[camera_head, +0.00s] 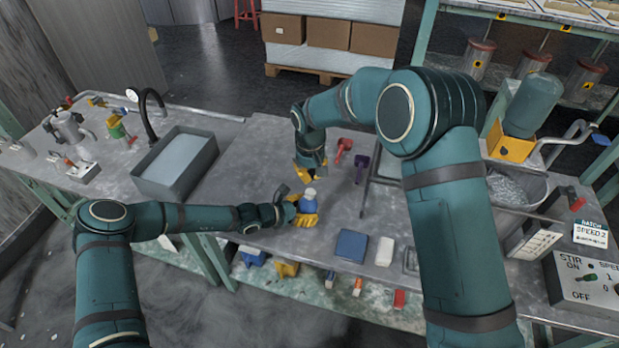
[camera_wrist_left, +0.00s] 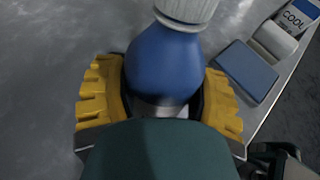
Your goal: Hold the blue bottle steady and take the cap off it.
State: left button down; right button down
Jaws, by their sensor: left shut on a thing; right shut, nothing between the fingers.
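The blue bottle (camera_head: 308,205) stands upright near the middle of the grey bench, with its pale ribbed cap (camera_head: 310,192) on top. My left gripper (camera_head: 303,216) is shut on the bottle's body. In the left wrist view the yellow fingers of the gripper (camera_wrist_left: 160,100) lie on both sides of the blue bottle (camera_wrist_left: 165,65), and the white cap (camera_wrist_left: 187,10) is cut off by the top edge. My right gripper (camera_head: 309,174) is shut and empty, behind and above the cap and apart from it.
A red tool (camera_head: 344,148) and a purple tool (camera_head: 361,166) lie right of my right gripper. A blue pad (camera_head: 352,245) and a white block (camera_head: 385,251) lie near the front edge. A grey sink (camera_head: 176,165) is at the left. The bench left of the bottle is bare.

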aim_at(299, 211)
pick_arm(q)
jog(key=shift+c, duration=0.2)
grip_release()
jog(key=shift+v, duration=4.05)
